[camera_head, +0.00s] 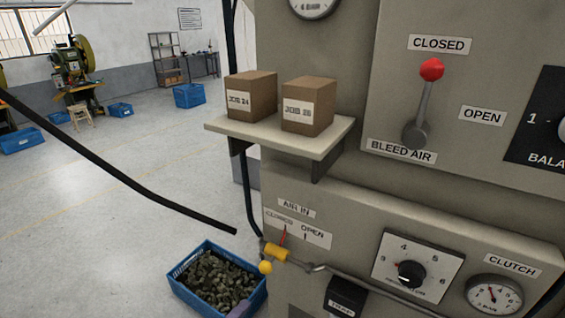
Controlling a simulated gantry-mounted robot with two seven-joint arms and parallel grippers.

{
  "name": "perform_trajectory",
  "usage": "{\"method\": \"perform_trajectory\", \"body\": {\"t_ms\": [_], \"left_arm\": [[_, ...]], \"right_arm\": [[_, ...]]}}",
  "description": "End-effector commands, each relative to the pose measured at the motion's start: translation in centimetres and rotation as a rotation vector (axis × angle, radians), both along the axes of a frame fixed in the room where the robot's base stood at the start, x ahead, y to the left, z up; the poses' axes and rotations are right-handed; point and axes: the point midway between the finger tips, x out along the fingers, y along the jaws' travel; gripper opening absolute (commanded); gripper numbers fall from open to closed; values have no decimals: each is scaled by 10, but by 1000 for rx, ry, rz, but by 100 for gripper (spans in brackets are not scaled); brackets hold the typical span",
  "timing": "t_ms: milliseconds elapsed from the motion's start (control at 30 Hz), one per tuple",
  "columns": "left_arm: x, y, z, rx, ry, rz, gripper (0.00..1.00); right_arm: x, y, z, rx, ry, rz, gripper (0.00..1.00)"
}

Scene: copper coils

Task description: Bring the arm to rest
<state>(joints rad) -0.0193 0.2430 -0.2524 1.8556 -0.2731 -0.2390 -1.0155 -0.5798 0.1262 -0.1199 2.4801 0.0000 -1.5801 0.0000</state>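Neither of my grippers is in view, and I see no part of an arm that I can be sure of. A grey machine front (350,165) fills the right half. Its bleed air lever (423,105) has a red knob and points up toward the CLOSED label (438,44). The air in valve (275,252) is yellow, with a thin red pointer beside its CLOSED and OPEN labels. A dial knob (410,274) and a clutch gauge (494,295) sit at the lower right.
A shelf (335,140) juts from the machine and holds two cardboard boxes, JOB 24 (252,97) and JOB 26 (308,106). A blue crate (188,297) of dark pieces stands on the floor below. A black bar or hose (130,182) crosses the left side. Floor there is mostly open.

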Motion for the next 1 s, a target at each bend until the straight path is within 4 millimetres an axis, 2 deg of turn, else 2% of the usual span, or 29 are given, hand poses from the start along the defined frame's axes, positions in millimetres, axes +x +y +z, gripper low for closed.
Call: {"method": "perform_trajectory", "body": {"t_ms": [33,167,300,400,500,700,800,900,1000], "left_arm": [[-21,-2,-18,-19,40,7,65],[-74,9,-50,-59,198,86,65],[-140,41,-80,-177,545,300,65],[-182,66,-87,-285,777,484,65],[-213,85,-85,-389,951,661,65],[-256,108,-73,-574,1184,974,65],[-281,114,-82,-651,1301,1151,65],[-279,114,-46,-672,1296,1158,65],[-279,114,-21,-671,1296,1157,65]], "right_arm": [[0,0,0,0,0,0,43],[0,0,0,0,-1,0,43],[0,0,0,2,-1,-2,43],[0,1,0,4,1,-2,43],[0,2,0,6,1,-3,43],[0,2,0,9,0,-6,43],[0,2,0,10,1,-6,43],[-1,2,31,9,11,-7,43],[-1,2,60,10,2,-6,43]]}}
